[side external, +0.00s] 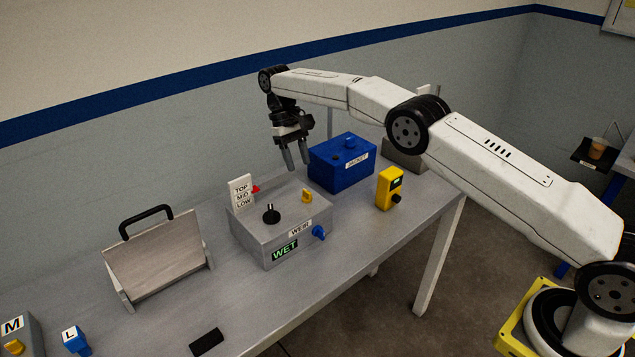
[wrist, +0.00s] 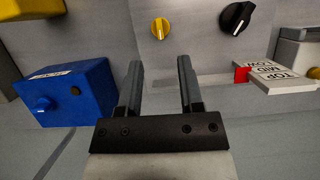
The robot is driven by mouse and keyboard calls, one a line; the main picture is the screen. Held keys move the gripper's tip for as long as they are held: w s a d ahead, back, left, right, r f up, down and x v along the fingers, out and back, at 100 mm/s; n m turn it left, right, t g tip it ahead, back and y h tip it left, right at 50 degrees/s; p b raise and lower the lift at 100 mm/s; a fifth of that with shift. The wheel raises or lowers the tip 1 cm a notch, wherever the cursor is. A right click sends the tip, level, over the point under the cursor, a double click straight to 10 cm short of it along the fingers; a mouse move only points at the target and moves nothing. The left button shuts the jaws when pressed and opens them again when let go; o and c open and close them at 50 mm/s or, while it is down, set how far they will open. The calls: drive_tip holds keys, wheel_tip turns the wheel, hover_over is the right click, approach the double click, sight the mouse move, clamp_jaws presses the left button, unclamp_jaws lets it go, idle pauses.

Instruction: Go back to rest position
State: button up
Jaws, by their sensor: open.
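My gripper (side external: 296,155) is open and empty. It hangs fingers-down in the air above the back part of the grey weir box (side external: 288,245). In the wrist view the two dark fingers of my gripper (wrist: 158,80) stand apart with nothing between them. The weir box top carries a black knob (side external: 271,214), a yellow knob (side external: 307,196) and a TOP/MID/LOW sign (side external: 241,192) with a red pointer (side external: 256,189). Its front has a green WET display (side external: 285,250) and a blue knob (side external: 319,232).
A blue JACKET box (side external: 342,164) and a yellow box (side external: 389,188) stand right of the weir box. A tilted grey panel with a black handle (side external: 146,221) stands left.

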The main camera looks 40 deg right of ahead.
drive_tip(key=shift+s+d+r, duration=0.1)
drive_tip(key=shift+d+r, duration=0.05)
drive_tip(key=s+d+f+t, duration=0.1)
drive_tip(key=s+d+t, duration=0.1)
drive_tip(key=s, duration=1.3)
drive_tip(key=s+d+f+t, duration=0.1)
drive_tip(key=s+t, duration=0.4)
drive_tip(key=s, duration=1)
drive_tip(key=shift+d+f, duration=0.15)
drive_tip(key=shift+d, duration=0.45)
drive_tip(key=shift+w, duration=0.1)
